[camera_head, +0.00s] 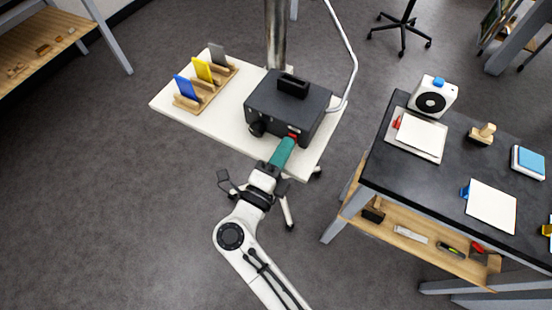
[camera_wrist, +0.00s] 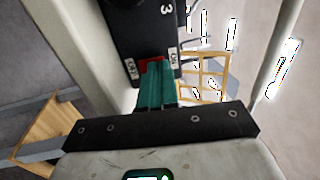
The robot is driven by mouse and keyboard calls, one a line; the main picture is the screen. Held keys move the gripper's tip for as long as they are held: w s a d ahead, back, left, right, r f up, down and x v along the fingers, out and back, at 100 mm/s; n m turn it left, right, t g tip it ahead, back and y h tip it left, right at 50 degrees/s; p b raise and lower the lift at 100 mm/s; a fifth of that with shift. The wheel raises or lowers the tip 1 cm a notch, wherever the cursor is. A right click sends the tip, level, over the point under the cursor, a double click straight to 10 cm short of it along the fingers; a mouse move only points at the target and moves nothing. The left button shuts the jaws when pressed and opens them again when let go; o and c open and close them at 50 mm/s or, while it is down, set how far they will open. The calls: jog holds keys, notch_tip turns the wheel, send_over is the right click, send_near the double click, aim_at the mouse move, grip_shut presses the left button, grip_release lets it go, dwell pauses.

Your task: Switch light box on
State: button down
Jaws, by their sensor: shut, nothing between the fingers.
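The light box (camera_head: 272,101) is a dark box with a raised black block on top. It stands on a small white table (camera_head: 233,130). A red switch (camera_head: 293,136) sits low on its near face, by the right corner. In the wrist view the red switch (camera_wrist: 149,64) lies between two small white labels, partly hidden by my fingers. My gripper (camera_head: 289,141) has teal fingers, shut and empty. In the wrist view the fingertips (camera_wrist: 157,66) are right at the switch; I cannot tell whether they touch it. The switch's position is unclear, and no glow shows on the box.
A black knob (camera_head: 256,129) sticks out left of the switch. A wooden rack (camera_head: 206,90) with blue, yellow and grey plates stands at the table's left. A metal post (camera_head: 275,35) rises behind the box. A black workbench (camera_head: 455,150) with several items stands to the right.

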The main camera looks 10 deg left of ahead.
jog(key=shift+w+d, duration=0.1)
jog(key=shift+w, duration=0.15)
